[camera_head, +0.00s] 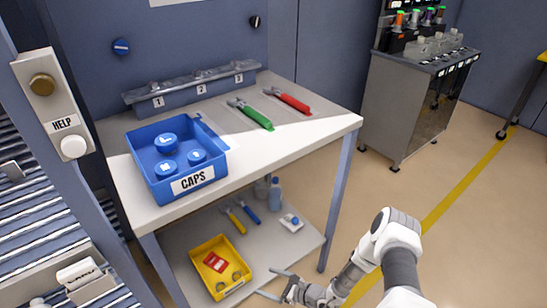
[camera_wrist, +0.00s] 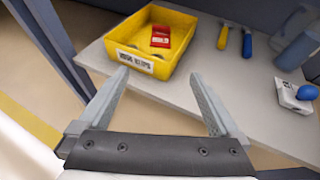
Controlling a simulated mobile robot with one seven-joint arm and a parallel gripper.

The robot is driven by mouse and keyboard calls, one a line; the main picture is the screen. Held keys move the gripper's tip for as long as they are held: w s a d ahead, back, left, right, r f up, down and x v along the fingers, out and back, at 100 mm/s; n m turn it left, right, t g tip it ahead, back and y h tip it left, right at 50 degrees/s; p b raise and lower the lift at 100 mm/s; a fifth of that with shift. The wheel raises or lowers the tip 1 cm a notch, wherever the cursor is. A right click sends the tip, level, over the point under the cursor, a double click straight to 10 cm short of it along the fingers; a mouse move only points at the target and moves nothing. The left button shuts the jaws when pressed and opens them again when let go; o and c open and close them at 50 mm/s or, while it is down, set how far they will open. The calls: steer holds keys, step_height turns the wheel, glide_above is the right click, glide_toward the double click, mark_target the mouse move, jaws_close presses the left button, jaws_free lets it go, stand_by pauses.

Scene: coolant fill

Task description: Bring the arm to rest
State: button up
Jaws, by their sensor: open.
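My gripper (camera_head: 277,282) is at the lower middle of the head view, beside the front edge of the table's lower shelf (camera_head: 284,252). In the wrist view its two fingers (camera_wrist: 160,95) are spread apart with nothing between them. My arm reaches in from the lower right of the head view. The yellow bin (camera_head: 219,266) sits on the lower shelf to the left of my gripper and holds a red item (camera_head: 215,262). In the wrist view the bin (camera_wrist: 135,64) lies beyond my fingertips, apart from them.
The white tabletop (camera_head: 290,135) carries a blue CAPS bin (camera_head: 160,190), green pliers (camera_head: 254,116) and red pliers (camera_head: 289,101). Yellow and blue tools and a bottle (camera_head: 275,195) are on the lower shelf. A table leg (camera_head: 338,205) stands near my arm. Floor at right is open.

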step_height(320, 180, up, 31)
steer(key=w+d+n+g, duration=0.25)
steer(key=n+g, duration=0.35)
steer(key=n, duration=0.8)
steer(key=s+d+r+n+t+h, duration=0.2)
steer(key=s+d+r+n+h, duration=0.35)
steer(key=s+r, duration=0.65)
steer(key=s+d+r+n+t+h, duration=0.3)
steer(key=s+d+r+n+h, duration=0.3)
steer(key=s+r, duration=0.65)
step_height(320, 180, up, 20)
steer(key=w+d+m+p, duration=0.1)
steer(key=w+p, duration=0.1)
steer(key=p, duration=1.6)
steer(key=shift+w+d+r, duration=0.15)
steer(key=shift+w, duration=0.15)
